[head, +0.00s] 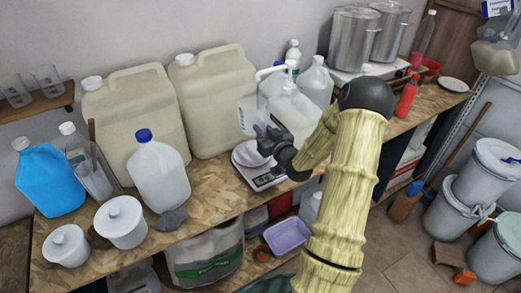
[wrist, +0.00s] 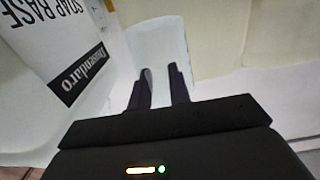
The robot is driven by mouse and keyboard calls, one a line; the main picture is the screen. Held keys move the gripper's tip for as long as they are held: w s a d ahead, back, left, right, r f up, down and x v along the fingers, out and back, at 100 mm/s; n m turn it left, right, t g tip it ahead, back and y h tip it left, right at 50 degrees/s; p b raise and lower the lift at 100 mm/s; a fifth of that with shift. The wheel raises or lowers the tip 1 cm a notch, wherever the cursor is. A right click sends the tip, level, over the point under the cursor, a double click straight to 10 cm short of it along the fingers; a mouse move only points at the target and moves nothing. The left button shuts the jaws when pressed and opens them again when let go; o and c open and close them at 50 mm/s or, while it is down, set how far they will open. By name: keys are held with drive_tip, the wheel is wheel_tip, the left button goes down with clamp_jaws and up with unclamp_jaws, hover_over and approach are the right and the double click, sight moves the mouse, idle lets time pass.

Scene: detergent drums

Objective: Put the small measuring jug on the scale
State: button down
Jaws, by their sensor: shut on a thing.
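The small measuring jug (head: 246,116) is clear with blue markings. My gripper (head: 265,135) is shut on it; in the wrist view the jug (wrist: 157,42) stands between and beyond the two dark fingers (wrist: 160,90). The scale (head: 264,178), with a round pale plate and a grey front panel, sits on the bench just below my gripper. The jug appears upright, over the back part of the scale. I cannot tell whether its base touches the plate, as the gripper hides part of it.
Large beige drums (head: 215,100) stand close behind the scale. A white jug with a blue cap (head: 158,175) is to its left. A labelled white container (wrist: 60,50) is close at left in the wrist view.

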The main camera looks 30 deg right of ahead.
drive_tip(key=f, duration=0.2)
drive_tip(key=d+f+p, duration=0.1)
drive_tip(key=f, duration=0.1)
drive_tip(key=shift+f, duration=0.35)
drive_tip(key=shift+w+a, duration=0.1)
drive_tip(key=p, duration=0.2)
hover_over(263, 163)
wheel_tip(263, 163, down, 4)
drive_tip(key=shift+f, duration=0.1)
drive_tip(key=shift+s+b, duration=0.2)
drive_tip(key=shift+b, duration=0.1)
drive_tip(key=shift+d+f+b, duration=0.2)
drive_tip(key=shift+f+b, duration=0.1)
drive_tip(key=shift+b, duration=0.05)
